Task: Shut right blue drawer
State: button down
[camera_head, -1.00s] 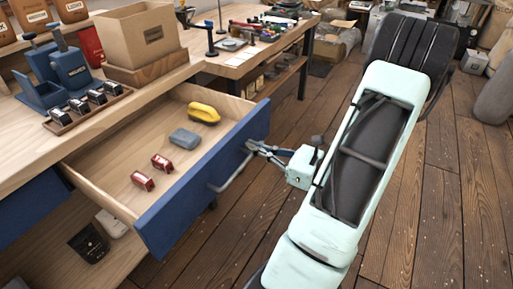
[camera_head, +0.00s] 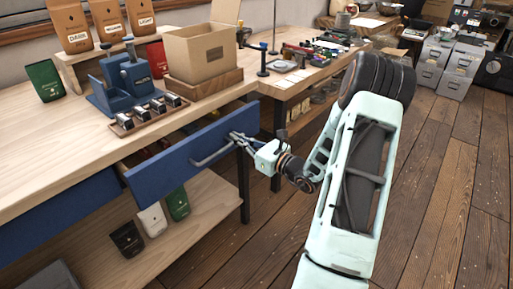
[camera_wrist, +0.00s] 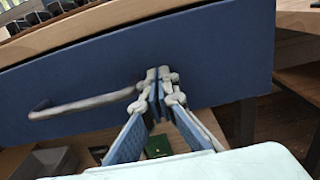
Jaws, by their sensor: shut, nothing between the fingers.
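The right blue drawer (camera_head: 172,164) stands partly out from the workbench in the head view, with only a narrow strip of its inside showing behind the front. Its front panel fills the upper part of the wrist view (camera_wrist: 215,62). A grey bar handle (camera_head: 215,155) is on the front; it also shows in the wrist view (camera_wrist: 85,105). My gripper (camera_head: 237,138) is shut and empty, its fingertips (camera_wrist: 158,78) at the drawer front by the right end of the handle. I cannot tell whether the tips press on the panel.
The workbench top (camera_head: 60,150) holds a blue tamping stand (camera_head: 128,80), a tray of metal pieces (camera_head: 150,113) and a cardboard box (camera_head: 205,52). Another blue drawer front (camera_head: 60,215) is at left. Bags stand on the lower shelf (camera_head: 205,205). The wooden floor (camera_head: 440,190) at right is clear.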

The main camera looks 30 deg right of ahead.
jog(key=x, duration=0.9)
jog(key=shift+w+a, duration=0.1)
jog(key=shift+w, duration=0.25)
jog(key=shift+r, duration=0.1)
